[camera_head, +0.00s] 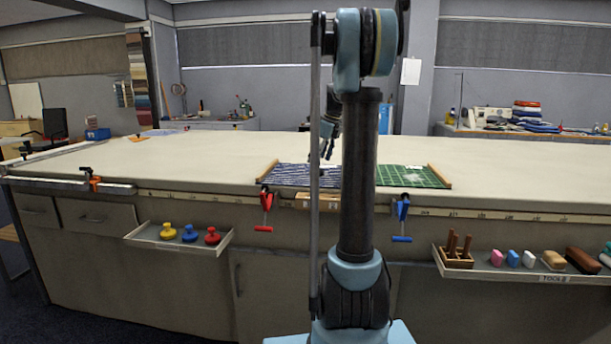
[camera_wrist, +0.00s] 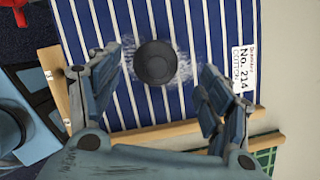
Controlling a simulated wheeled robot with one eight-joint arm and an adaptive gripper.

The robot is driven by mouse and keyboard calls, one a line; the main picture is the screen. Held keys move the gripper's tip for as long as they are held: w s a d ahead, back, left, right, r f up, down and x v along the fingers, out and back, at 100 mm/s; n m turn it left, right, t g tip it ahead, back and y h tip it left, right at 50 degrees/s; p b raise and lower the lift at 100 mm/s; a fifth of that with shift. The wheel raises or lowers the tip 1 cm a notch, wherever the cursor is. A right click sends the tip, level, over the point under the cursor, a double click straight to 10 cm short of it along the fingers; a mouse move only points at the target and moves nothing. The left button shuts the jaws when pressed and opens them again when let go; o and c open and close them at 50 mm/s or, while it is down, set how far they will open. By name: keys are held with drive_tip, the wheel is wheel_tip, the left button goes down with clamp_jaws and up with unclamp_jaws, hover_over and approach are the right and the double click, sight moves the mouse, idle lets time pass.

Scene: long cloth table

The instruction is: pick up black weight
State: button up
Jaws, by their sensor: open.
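A round black weight (camera_wrist: 155,63) rests on blue cloth with white stripes (camera_wrist: 205,22) in the wrist view. Whitish chalk-like marks show on the cloth around it. My gripper (camera_wrist: 160,92) is open, its two fingers to the left and right of the weight and nothing between them touching it that I can see. In the head view my gripper (camera_head: 328,150) is partly hidden behind my arm, above the striped cloth (camera_head: 290,175). The black weight cannot be made out there.
A wooden bar (camera_wrist: 185,130) edges the striped cloth, with a green gridded mat (camera_head: 415,176) beyond. Red (camera_head: 266,200) and blue (camera_head: 402,208) clamps grip the table front. Trays with coloured weights (camera_head: 190,235) and blocks (camera_head: 530,260) stick out below. The table (camera_head: 500,165) is clear right.

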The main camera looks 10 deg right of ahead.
sight(317, 168)
drive_tip(key=x, duration=0.5)
drive_tip(key=shift+r, duration=0.1)
drive_tip(key=c, duration=1.5)
drive_tip(key=shift+o, duration=0.2)
drive_tip(key=shift+r, duration=0.1)
